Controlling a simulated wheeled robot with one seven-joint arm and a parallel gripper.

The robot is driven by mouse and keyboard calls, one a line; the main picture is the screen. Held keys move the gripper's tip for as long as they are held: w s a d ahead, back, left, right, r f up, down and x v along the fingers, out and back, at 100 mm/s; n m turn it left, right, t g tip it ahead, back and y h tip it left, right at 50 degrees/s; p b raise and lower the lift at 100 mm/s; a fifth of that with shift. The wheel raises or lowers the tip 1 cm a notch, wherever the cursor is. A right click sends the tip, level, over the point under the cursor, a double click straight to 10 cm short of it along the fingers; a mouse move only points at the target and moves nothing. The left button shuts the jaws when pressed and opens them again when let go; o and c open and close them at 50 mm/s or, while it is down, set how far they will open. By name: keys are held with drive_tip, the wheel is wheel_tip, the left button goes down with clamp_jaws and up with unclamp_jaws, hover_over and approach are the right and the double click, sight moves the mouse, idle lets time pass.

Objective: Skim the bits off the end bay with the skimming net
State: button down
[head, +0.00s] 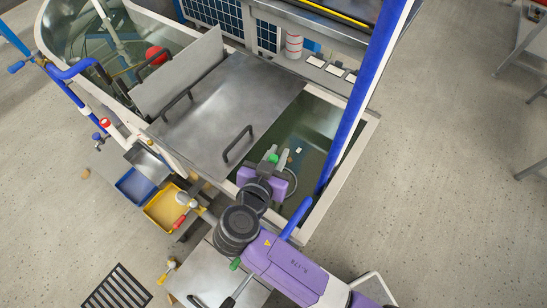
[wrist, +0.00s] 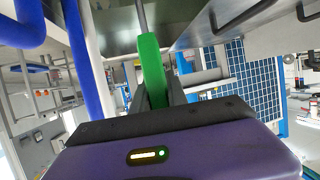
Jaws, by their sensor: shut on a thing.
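The end bay (head: 318,122) is the open stretch of dark greenish water at the right end of the tank, beside the metal cover plates. A small pale bit (head: 298,150) shows on its water; other bits are too small to tell apart. My gripper (head: 272,160) is over the near left part of this bay. In the wrist view my gripper (wrist: 155,92) is shut on the green handle (wrist: 151,65) of the skimming net, and a thin metal rod (wrist: 142,16) runs on from the handle. The net's hoop and mesh cannot be made out clearly in either view.
A blue post (head: 365,95) rises along the bay's right side. Metal cover plates with black handles (head: 235,85) lie left of the bay. A blue tray (head: 137,187) and a yellow tray (head: 165,207) sit at the tank's near left.

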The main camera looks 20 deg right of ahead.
drive_tip(key=shift+w+d+p, duration=0.9)
drive_tip(key=shift+w+d, duration=2.15)
drive_tip(key=shift+d, duration=2.25)
wheel_tip(320, 180, up, 16)
drive_tip(key=p, duration=1)
drive_tip(key=shift+p, duration=0.3)
drive_tip(key=shift+d, duration=0.1)
drive_tip(key=s+a+r, duration=0.1)
drive_tip(key=s+a, duration=0.2)
drive_tip(key=a, duration=0.2)
drive_tip(key=s+a+r+p, duration=0.1)
drive_tip(key=s+a+r, duration=0.1)
drive_tip(key=a, duration=0.3)
drive_tip(key=shift+s+a, duration=0.2)
drive_tip(key=shift+s, duration=0.25)
